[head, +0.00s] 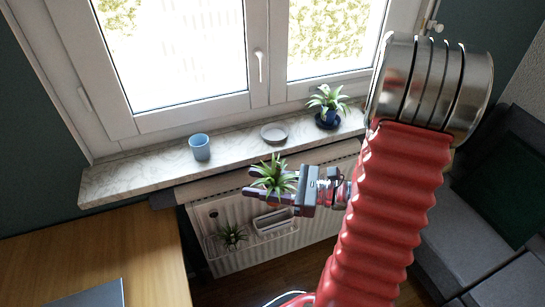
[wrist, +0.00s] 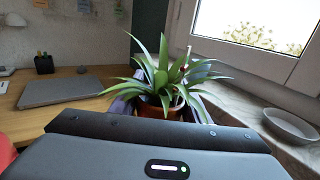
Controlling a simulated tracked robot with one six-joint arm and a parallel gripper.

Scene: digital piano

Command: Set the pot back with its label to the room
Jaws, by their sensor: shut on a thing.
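My gripper (head: 252,182) is shut on a brown pot (wrist: 160,111) with a spiky green plant (head: 273,176). It holds the pot up in the air in front of the sill, roughly upright. In the wrist view the plant (wrist: 165,78) rises above the dark gripper body, which hides the lower pot. A thin pale stick stands among its leaves. No label shows on the visible part of the pot. An empty grey saucer (head: 274,133) lies on the marble windowsill (head: 240,142); it also shows at the right in the wrist view (wrist: 291,125).
A blue cup (head: 200,147) stands left of the saucer. A plant in a blue pot (head: 327,119) stands to its right. A radiator (head: 223,266) with hung holders is below. A desk (head: 95,245) with a laptop (wrist: 65,91) is at left.

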